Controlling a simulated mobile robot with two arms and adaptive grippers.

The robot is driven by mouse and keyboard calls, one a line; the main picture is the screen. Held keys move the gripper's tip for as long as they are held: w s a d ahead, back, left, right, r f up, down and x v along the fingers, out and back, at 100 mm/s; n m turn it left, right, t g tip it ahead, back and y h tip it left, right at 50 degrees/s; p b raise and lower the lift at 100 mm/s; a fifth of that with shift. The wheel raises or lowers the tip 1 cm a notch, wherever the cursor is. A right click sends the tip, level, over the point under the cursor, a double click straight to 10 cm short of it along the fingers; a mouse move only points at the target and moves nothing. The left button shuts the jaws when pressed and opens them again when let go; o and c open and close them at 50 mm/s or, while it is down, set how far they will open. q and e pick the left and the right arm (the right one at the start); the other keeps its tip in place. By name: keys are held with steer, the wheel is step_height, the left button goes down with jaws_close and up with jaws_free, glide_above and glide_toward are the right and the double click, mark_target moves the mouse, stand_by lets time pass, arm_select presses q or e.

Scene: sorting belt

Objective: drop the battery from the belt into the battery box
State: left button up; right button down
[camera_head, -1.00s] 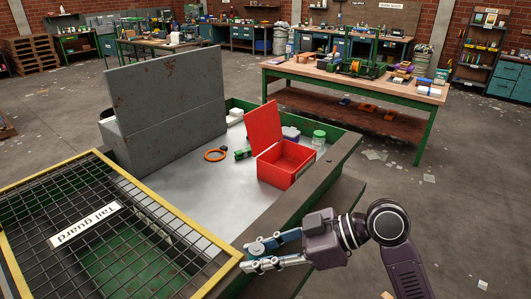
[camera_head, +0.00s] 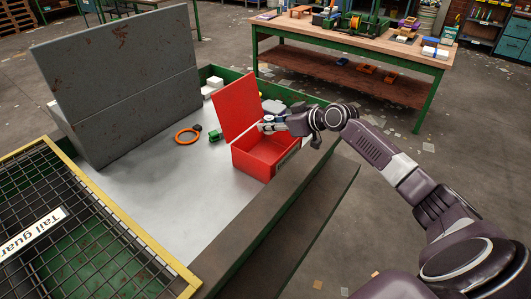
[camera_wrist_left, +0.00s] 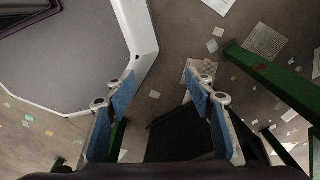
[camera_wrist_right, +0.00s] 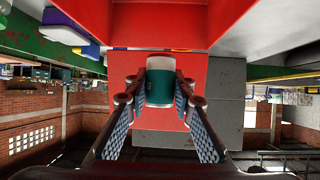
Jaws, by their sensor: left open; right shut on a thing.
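The red battery box (camera_head: 262,163) stands on the grey belt surface with its lid (camera_head: 237,106) raised; red walls also fill much of the right wrist view (camera_wrist_right: 156,18). My right gripper (camera_head: 268,126) is at the box's opening, in front of the raised lid. In the right wrist view it is shut on a teal and white battery (camera_wrist_right: 159,80), held between both fingers. My left gripper (camera_wrist_left: 163,84) is open and empty above the floor, and is outside the head view.
An orange ring (camera_head: 187,136) and a small green item (camera_head: 214,136) lie left of the box. A grey panel (camera_head: 120,80) rises at the left, and the yellow-edged tail guard mesh (camera_head: 85,235) is at the near left.

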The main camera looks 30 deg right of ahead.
arm_select(q)
steer(key=f+b, duration=0.1)
steer(key=w+f+b, duration=0.1)
steer(key=d+f+b, duration=0.1)
steer(key=f+b, duration=0.1)
steer(key=shift+w, duration=0.2)
arm_select(e)
step_height(320, 180, down, 6)
steer(key=d, duration=0.2)
steer(key=shift+w, duration=0.45)
arm_select(q)
steer(key=shift+s, duration=0.1)
arm_select(e)
steer(key=shift+d, duration=0.1)
steer(key=c, duration=1.6)
jaws_free()
arm_select(q)
steer(key=shift+a, duration=0.15)
steer(key=shift+a, duration=0.1)
arm_select(e)
steer(key=shift+f, duration=0.1)
